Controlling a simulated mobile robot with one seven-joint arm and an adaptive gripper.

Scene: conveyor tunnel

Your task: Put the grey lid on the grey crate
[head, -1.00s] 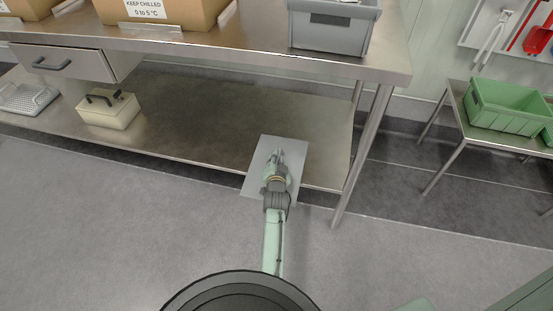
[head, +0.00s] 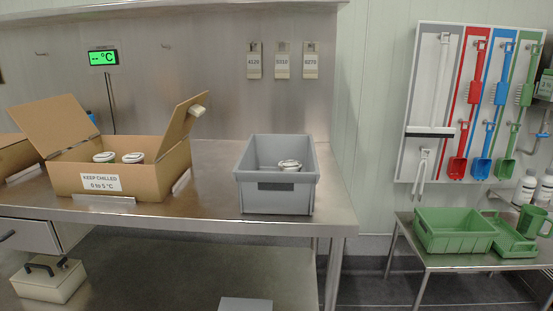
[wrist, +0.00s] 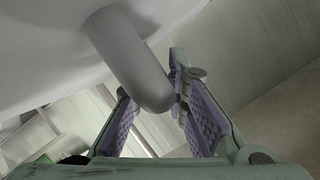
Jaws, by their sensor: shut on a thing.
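The grey crate (head: 300,202) stands open on the steel bench, near its right end. One white-lidded tin (head: 290,166) sits inside it. The top edge of the grey lid (head: 245,304) shows at the bottom of the head view, in front of the lower shelf and below the crate. In the wrist view the lid (wrist: 45,50) fills the upper left, tilted in the picture, with its thick rounded handle (wrist: 130,60). My gripper (wrist: 153,84) is shut on that handle, one finger on each side. The head view does not show my gripper.
An open cardboard box (head: 140,182) with tins stands left of the crate. The steel bench (head: 212,210) has bare room between them. A side table with a green crate (head: 452,232) stands at the right. A tool board (head: 470,100) hangs above it.

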